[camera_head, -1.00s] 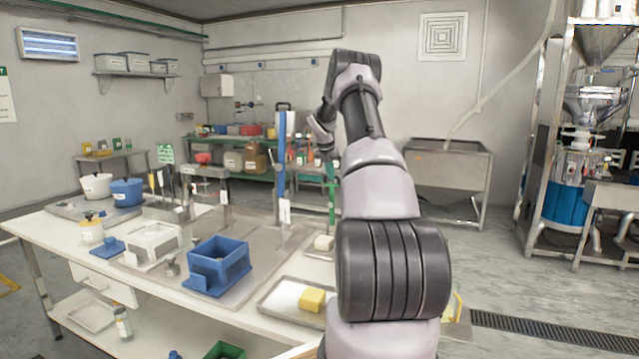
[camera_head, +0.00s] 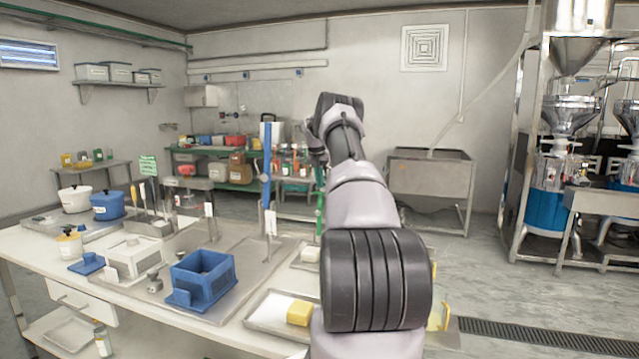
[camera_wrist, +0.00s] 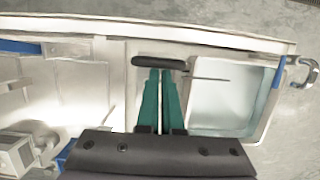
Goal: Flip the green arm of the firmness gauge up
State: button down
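In the wrist view, the two teal fingers of my gripper (camera_wrist: 161,100) lie nearly parallel with a thin light slit between them. I cannot tell if they are fully shut. A dark rounded bar (camera_wrist: 159,62) crosses just beyond their tips; contact is unclear. In the head view, my arm reaches over the table's right part and hides most of the gripper. A narrow green upright piece (camera_head: 319,208) shows beside the arm; I cannot tell whether it belongs to the firmness gauge. The gauge's green arm cannot be made out surely in either view.
A tall blue post (camera_head: 267,170) stands left of my arm. A blue box (camera_head: 202,279) and a white box (camera_head: 137,258) stand on the table. A tray (camera_head: 262,313) with a yellow block (camera_head: 299,312) lies near the front. A metal sink (camera_head: 430,180) stands behind.

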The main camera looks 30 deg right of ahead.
jog(key=shift+d+r, duration=0.2)
jog(key=shift+d, duration=0.15)
jog(key=v, duration=1)
jog(key=shift+a+r, duration=0.2)
jog(key=shift+a, duration=0.2)
jog(key=shift+s, duration=0.1)
